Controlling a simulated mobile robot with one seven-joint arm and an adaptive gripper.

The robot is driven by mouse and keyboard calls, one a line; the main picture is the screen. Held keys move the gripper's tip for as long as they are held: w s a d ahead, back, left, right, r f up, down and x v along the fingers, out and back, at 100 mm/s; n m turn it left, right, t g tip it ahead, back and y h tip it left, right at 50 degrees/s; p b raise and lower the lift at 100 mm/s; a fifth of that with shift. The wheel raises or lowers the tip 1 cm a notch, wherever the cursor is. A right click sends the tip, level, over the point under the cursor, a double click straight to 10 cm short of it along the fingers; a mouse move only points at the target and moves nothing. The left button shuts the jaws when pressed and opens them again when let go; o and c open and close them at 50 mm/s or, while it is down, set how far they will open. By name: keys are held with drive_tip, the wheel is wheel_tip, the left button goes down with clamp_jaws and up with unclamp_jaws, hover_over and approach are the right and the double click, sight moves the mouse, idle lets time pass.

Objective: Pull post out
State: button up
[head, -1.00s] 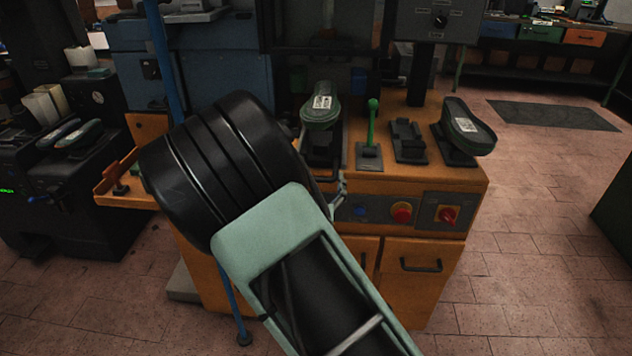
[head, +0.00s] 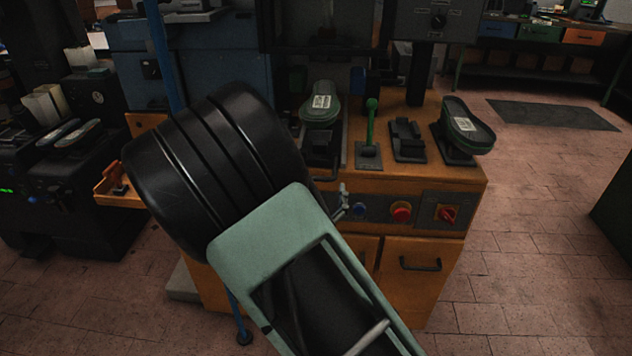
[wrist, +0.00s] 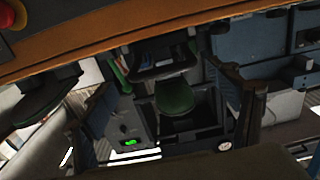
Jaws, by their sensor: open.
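The orange press cabinet (head: 400,180) stands in the middle of the head view. On its top, a black post with a green shoe-shaped pad (head: 320,108) stands at the left, with a dark handle at its front. A second post with a green pad (head: 466,124) stands at the right. I cannot tell which post the task names. My gripper (head: 343,203) shows just past my arm, near the cabinet's front and below the left post. In the wrist view my gripper (wrist: 168,108) is open, its fingers wide apart, with nothing clearly held.
A green-knobbed lever (head: 371,125) and a black block (head: 407,141) stand between the posts. A red button (head: 401,212) and a red switch (head: 447,214) are on the front panel. An orange tray (head: 118,188) juts out left.

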drive_tip(key=s, duration=0.8)
drive_tip(key=shift+a, duration=0.15)
